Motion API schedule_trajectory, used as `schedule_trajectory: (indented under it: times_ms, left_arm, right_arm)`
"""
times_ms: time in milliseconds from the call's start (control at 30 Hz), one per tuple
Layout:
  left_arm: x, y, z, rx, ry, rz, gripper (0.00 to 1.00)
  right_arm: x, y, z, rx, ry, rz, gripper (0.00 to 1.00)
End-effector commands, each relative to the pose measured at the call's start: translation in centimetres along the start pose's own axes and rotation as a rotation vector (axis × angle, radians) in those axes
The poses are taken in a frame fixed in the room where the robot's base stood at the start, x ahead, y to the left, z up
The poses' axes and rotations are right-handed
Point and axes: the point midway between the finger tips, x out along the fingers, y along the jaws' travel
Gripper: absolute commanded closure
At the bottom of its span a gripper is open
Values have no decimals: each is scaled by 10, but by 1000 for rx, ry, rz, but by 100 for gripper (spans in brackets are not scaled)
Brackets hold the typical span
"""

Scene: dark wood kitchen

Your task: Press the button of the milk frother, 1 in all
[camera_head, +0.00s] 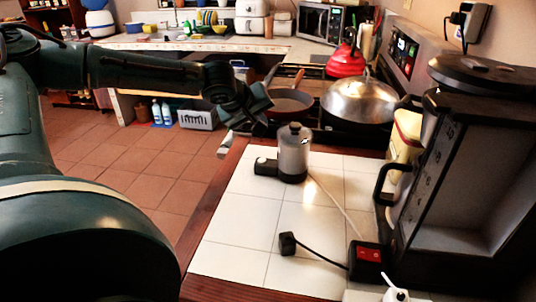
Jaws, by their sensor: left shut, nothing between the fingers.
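The milk frother (293,155) is a grey cylinder with a dark lid and a black handle on its left side. It stands upright on the white tiled counter, near the far left edge. I cannot make out its button. My left gripper (245,112) is shut and empty, behind and to the left of the frother in the picture, apart from it. My right gripper is not in view.
The white tiled counter (245,232) is clear left of the frother. A red-switched power block (367,256) and black plug (288,243) lie in front. A black appliance (470,170) stands right. A domed pan (358,98) and red kettle (346,60) are behind.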

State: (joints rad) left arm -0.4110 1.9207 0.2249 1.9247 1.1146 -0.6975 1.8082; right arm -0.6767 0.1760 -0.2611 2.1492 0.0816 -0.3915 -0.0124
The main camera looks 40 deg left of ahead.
Motion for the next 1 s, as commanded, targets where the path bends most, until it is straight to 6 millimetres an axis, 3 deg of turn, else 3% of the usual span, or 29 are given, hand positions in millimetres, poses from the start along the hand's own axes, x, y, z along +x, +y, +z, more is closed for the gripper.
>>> schedule_trajectory:
  times_ms: [367,800,1000]
  left_arm:
    - [7,-5,5,1,0,-1,100]
    - [50,-37,37,0,-3,0,100]
    - [60,-44,44,-1,0,0,100]
  right_arm:
    - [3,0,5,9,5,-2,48]
    - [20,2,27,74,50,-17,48]
    - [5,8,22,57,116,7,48]
